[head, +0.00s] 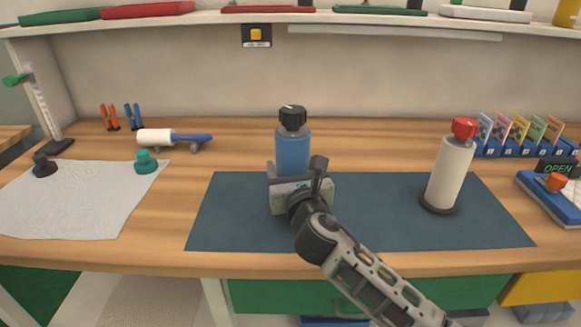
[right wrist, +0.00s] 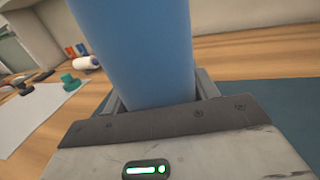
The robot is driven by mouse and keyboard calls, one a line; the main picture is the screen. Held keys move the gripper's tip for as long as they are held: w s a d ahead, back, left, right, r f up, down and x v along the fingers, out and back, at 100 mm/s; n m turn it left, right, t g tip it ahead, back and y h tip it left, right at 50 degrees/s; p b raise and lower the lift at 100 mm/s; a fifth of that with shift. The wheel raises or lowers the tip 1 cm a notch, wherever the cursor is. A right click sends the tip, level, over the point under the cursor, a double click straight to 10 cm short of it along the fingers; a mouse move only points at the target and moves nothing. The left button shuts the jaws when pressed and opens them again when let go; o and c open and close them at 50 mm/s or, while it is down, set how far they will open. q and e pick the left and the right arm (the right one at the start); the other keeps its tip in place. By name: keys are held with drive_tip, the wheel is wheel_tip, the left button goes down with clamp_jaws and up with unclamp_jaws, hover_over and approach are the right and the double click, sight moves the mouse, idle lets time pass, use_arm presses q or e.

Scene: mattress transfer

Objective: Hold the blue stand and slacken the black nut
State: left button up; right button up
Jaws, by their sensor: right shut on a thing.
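The blue stand (head: 293,148) is an upright blue cylinder on the dark mat, left of the mat's middle. The black nut (head: 292,118) sits on its top, with a small white mark on it. My right gripper (head: 290,172) is shut on the lower part of the blue stand, its body hiding the stand's base. In the right wrist view the blue stand (right wrist: 138,45) fills the space between the two fingers; the black nut is out of that view. My left gripper is not in view.
A white stand (head: 449,175) with a red nut (head: 464,128) stands on the right of the dark mat (head: 390,210). A white cloth (head: 75,205) with small black and teal pieces lies at left. A roller (head: 175,138) lies behind. A shelf (head: 290,16) runs overhead.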

use_arm(q)
drive_tip(key=shift+b, duration=0.3)
use_arm(e)
drive_tip(key=shift+f, duration=0.3)
use_arm(q)
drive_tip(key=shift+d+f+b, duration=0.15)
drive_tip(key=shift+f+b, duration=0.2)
drive_tip(key=shift+b, duration=0.25)
use_arm(e)
drive_tip(key=shift+f, duration=0.85)
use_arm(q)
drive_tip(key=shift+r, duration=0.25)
